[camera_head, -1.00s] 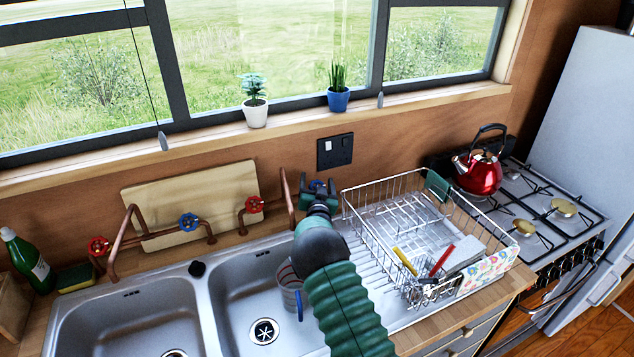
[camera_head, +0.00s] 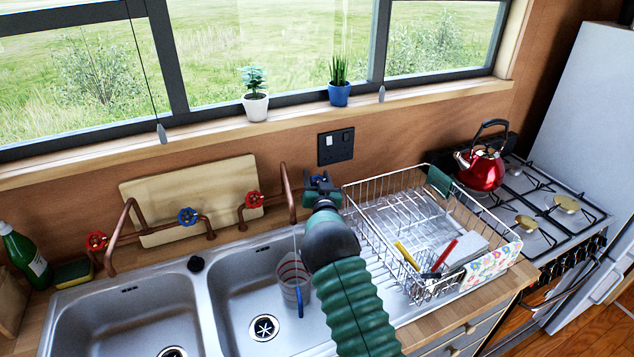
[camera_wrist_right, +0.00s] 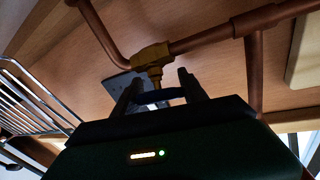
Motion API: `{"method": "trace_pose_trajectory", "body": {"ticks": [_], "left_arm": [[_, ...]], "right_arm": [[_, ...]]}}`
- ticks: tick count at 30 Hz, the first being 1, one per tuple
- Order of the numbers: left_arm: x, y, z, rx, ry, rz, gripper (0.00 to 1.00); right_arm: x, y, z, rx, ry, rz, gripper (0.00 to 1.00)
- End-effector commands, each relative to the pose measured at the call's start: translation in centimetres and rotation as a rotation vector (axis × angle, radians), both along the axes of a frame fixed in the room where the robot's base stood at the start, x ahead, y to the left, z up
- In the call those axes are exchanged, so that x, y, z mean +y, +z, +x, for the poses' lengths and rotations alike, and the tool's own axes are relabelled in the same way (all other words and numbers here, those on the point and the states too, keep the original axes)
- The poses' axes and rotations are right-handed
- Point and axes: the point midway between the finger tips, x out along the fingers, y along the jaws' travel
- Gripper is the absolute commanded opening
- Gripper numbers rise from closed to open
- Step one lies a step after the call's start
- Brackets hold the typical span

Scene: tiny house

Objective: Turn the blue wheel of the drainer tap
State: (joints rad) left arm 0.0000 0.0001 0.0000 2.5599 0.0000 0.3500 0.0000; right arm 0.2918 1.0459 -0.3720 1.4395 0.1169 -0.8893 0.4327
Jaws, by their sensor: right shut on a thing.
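My right gripper (camera_head: 319,182) is at the drainer tap beside the rack, shut on its blue wheel (camera_head: 316,179). In the right wrist view the blue wheel (camera_wrist_right: 172,95) shows as a dark rim between the two fingers, below the brass valve body (camera_wrist_right: 152,60) on the copper pipe. The gripper hides much of the wheel, so how far it is turned cannot be told. The copper spout (camera_head: 288,190) stands just left of the gripper, with a thin pale streak below it, perhaps water. My left gripper is not in view.
A second blue wheel (camera_head: 187,216) and red wheels (camera_head: 97,241) (camera_head: 254,199) sit on pipes to the left. A clear jug (camera_head: 292,280) stands in the right sink. A wire drainer rack (camera_head: 372,250) is close on the right. A red kettle (camera_head: 482,168) stands on the hob.

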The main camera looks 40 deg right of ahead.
Motion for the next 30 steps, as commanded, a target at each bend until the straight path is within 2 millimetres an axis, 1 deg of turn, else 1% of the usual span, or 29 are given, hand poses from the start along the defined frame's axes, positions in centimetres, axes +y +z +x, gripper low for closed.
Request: {"method": "trace_pose_trajectory", "body": {"ticks": [1,3,6,14,15,18,19,27,30], "left_arm": [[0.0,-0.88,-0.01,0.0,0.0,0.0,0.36],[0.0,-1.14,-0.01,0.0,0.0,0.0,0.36],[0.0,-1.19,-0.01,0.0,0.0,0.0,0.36],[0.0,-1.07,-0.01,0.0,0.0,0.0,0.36],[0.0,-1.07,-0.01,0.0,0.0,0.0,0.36],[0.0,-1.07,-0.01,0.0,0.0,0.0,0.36],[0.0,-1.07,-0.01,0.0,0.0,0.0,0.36],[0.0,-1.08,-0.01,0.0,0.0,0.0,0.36],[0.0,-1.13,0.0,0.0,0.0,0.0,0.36]], "right_arm": [[-0.19,-0.35,-0.1,0.005,0.024,-0.022,0.1],[-0.07,-0.21,-0.04,0.012,0.059,-0.045,0.1],[0.14,-0.03,0.06,0.019,0.085,-0.062,0.1],[0.18,0.03,0.07,0.02,0.087,-0.061,0.1],[0.18,0.03,0.07,0.02,0.087,-0.061,0.56],[0.2,0.04,0.08,0.02,0.087,-0.061,0.69],[0.19,0.03,0.09,0.02,0.087,-0.061,0.72],[0.23,0.02,0.1,0.02,0.087,-0.061,0.72],[0.44,-0.01,-0.31,0.02,0.087,-0.06,0.72]]}}
